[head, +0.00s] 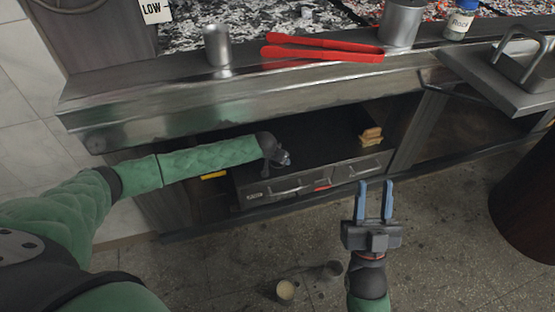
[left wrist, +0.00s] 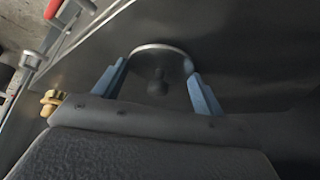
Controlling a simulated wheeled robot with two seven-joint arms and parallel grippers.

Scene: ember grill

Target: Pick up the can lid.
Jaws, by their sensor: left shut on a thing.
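In the left wrist view, the can lid (left wrist: 160,47) shows as a round dark piece with a pale rim and a dark knob in its middle. My left gripper (left wrist: 157,68) has its blue fingers on either side of this lid and is shut on it. In the head view, my left gripper (head: 281,157) is inside the low shelf under the counter, over the dark drawer-unit top, and its fingers and the lid are hard to make out. My right gripper (head: 375,189) is open and empty, in front of the shelf above the floor.
The steel counter edge (head: 300,91) overhangs the shelf and my left arm. Bread-like pieces (head: 371,136) lie on the drawer unit (head: 312,178). Red tongs (head: 322,53) and a metal cup (head: 217,46) sit on the counter. A brown bin (head: 526,195) stands right; cups (head: 286,290) are on the floor.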

